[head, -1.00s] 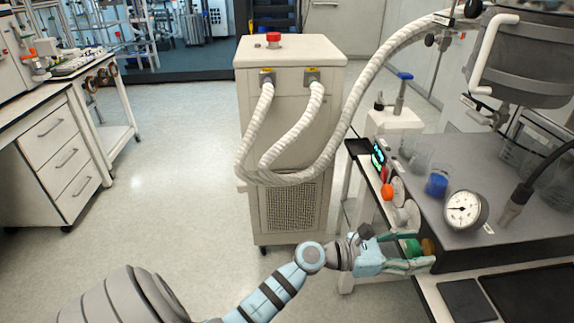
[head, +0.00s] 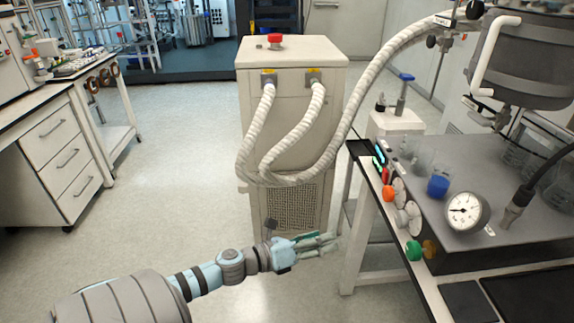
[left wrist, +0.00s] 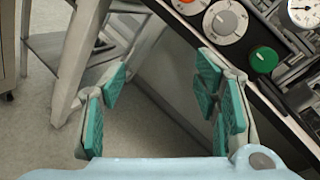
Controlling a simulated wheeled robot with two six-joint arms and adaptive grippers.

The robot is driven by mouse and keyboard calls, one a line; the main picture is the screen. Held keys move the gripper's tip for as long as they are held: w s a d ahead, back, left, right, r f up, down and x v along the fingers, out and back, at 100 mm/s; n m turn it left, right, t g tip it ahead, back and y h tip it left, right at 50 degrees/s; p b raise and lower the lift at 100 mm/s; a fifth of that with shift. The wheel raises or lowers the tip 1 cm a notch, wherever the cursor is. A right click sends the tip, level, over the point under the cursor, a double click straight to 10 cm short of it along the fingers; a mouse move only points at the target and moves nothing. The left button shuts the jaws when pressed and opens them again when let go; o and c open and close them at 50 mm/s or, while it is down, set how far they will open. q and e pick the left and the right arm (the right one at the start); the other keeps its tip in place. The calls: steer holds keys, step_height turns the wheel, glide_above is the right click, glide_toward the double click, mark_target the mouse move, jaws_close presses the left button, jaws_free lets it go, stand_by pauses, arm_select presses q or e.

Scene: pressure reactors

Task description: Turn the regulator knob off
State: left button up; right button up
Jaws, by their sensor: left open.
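I cannot tell by label which is the regulator knob. My left gripper (head: 332,243) is open and empty, to the left of the green knob and clear of the panel. In the left wrist view the gripper (left wrist: 163,88) shows teal pads spread apart, with the green knob (left wrist: 264,60) beyond at the upper right. My right gripper is not in view.
A white cabinet unit (head: 290,120) with thick hoses stands behind my left gripper. Open floor (head: 170,180) lies to the left.

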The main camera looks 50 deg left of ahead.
arm_select(q)
steer(key=s+a+f+n+g+y+p, duration=0.2)
steer(key=s+a+f+n+y+p, duration=0.2)
steer(key=a+f+n, duration=0.3)
step_height(320, 180, down, 3)
steer(key=n+y, duration=0.1)
steer(key=n, duration=0.3)
steer(key=shift+s+d, duration=0.1)
steer(key=s+a+f+n+g+y, duration=0.35)
steer(key=s+f+n+g, duration=0.35)
steer(key=s+f+n, duration=0.9)
steer(key=s+d+f+n+g+h, duration=0.1)
steer(key=s+d+f+n+g, duration=0.1)
steer(key=s+d+f, duration=0.4)
steer(key=s+d+f+n+g+h, duration=0.2)
steer(key=s+d+f, duration=0.4)
steer(key=s+d, duration=0.4)
steer(key=shift+s+n+g, duration=0.6)
steer(key=shift+s+g, duration=0.2)
steer(key=shift+s, duration=0.35)
